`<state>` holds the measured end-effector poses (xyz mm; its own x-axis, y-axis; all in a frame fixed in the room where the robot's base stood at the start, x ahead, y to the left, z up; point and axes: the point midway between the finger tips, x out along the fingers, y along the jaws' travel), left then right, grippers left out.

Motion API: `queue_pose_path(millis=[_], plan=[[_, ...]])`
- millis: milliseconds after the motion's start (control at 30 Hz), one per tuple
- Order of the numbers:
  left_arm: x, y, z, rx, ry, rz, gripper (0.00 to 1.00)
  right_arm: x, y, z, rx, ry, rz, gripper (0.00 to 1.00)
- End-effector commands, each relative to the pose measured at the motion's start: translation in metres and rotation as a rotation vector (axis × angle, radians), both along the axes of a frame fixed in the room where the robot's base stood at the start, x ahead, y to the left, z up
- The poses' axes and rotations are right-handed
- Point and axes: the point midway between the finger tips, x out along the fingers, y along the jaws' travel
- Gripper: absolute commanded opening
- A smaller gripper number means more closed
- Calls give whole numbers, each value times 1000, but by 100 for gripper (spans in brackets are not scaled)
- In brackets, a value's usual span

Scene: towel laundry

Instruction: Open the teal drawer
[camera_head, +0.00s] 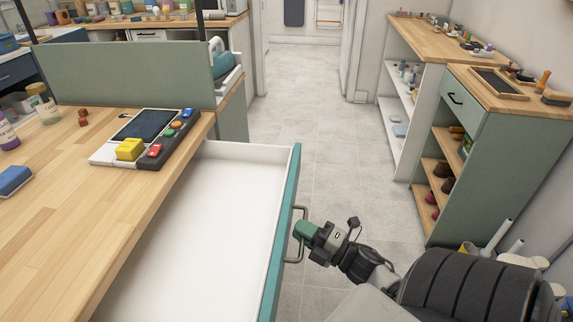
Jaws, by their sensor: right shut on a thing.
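The teal drawer (284,235) stands pulled out from under the wooden counter, with its white, empty inside showing. Its teal front faces right and carries a metal bar handle (300,247). My right gripper (304,231) comes in from the lower right and is shut on the drawer handle; the fingertips partly hide it. My left gripper is not in view.
A control panel (140,135) with coloured buttons sits on the counter (75,205) above the drawer. A blue block (14,180) and bottles are at left. Wooden-topped shelves (480,150) stand at right. Grey tiled floor (310,120) is clear between.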

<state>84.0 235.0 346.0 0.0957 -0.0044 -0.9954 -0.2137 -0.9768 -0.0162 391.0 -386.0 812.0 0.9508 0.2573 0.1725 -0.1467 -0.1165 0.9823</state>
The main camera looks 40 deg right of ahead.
Motion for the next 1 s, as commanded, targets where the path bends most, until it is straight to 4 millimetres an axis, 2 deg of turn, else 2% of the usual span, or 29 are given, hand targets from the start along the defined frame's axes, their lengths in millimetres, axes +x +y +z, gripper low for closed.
queue_pose_path(millis=[400, 433, 500, 800, 1000], plan=[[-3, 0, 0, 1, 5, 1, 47, -3, -3, 0, -1, 0, 0, 0], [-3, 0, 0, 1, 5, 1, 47, -3, -3, 0, -1, 0, 0, 14], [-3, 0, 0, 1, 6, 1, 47, -3, -3, 0, -1, 0, 0, 22], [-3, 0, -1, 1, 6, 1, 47, -5, -3, -1, 0, 1, -1, 22], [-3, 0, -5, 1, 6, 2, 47, -32, -10, -8, 0, 4, -2, 22]])
